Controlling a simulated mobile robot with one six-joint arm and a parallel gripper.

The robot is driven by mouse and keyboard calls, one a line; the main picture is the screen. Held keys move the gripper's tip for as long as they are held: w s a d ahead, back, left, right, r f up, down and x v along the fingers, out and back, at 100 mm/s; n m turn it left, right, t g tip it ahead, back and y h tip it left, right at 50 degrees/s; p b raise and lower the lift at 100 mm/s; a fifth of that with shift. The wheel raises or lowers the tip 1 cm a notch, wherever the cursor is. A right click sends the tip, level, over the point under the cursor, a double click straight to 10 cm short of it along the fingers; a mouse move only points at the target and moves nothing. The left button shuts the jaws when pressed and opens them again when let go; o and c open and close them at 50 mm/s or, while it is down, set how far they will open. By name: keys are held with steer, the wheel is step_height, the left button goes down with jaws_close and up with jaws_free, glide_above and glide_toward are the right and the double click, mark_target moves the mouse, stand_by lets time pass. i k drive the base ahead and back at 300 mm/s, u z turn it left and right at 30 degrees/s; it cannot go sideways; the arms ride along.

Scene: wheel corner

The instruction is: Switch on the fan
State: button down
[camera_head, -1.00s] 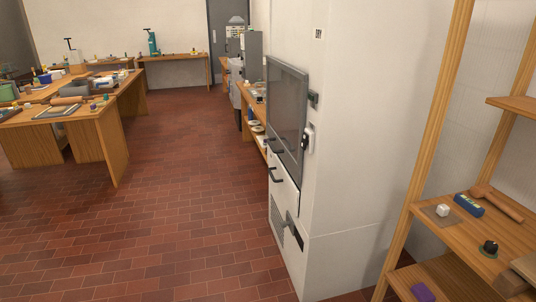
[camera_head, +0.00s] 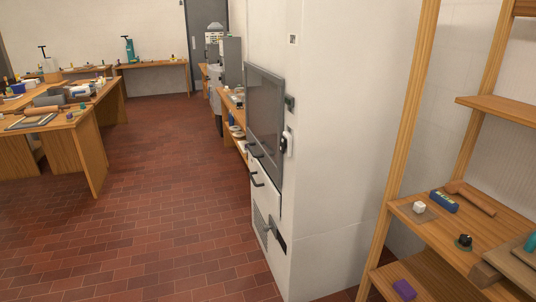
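I cannot make out a fan for certain in this view. A tall white cabinet (camera_head: 335,150) stands in the middle with a dark glass panel (camera_head: 264,110) on its left face. A small dark box (camera_head: 290,103), perhaps a switch, sits beside the panel's right edge. A white and black device (camera_head: 287,142) hangs just below it. Dark handles (camera_head: 257,180) and a vent grille (camera_head: 261,228) are lower on the same face. My gripper is not in view.
A wooden shelf unit (camera_head: 482,235) with small items stands close on the right. Workbenches (camera_head: 75,155) stand at the left, and another bench (camera_head: 155,65) is at the back. The red tiled floor (camera_head: 165,215) between is clear.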

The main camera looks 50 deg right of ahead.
mark_target(283, 146)
steer(key=u, duration=0.25)
steer(key=i, duration=1.15)
steer(key=z, duration=0.15)
steer(key=k, duration=0.95)
steer(key=z, duration=0.2)
steer(key=i, duration=0.55)
steer(key=u, duration=0.05)
